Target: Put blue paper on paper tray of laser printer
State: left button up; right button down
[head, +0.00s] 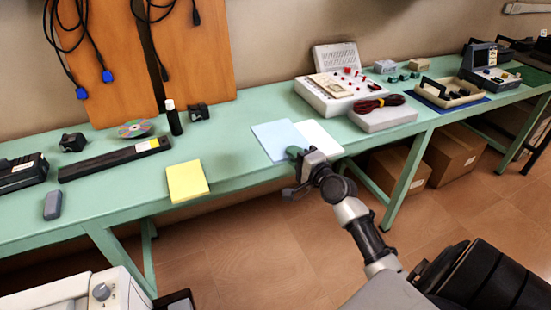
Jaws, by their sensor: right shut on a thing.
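The light blue paper (279,138) lies at the front edge of the green table, partly overlapping a white sheet (321,139) to its right. My right gripper (293,155) is at the near right corner of the blue paper and is shut on it. The gripper's body hides that corner, and whether the paper is lifted there is hard to tell. My left gripper is not in view. A white machine (75,292) with a grey knob shows in part at the bottom left; I cannot tell whether it is the laser printer.
Yellow paper (187,181) lies on the green table (232,160) to the left. A grey box with cables (383,117) stands right of the sheets. Cardboard boxes (455,150) are underneath.

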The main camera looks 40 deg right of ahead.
jog(key=s+a+f+y+p, duration=0.1)
jog(key=s+a, duration=0.3)
jog(key=a, duration=0.3)
jog(key=s+a+f+p, duration=0.1)
jog(key=s+a+f, duration=0.1)
jog(key=s+a, duration=0.3)
jog(key=s+a+r, duration=0.2)
jog(key=s+a, duration=0.1)
jog(key=a, duration=0.3)
jog(key=s+a+r+h+p, duration=0.1)
jog(key=s+a+r, duration=0.2)
jog(key=a, duration=0.3)
jog(key=shift+s+r+p, duration=0.25)
jog(key=shift+p, duration=0.05)
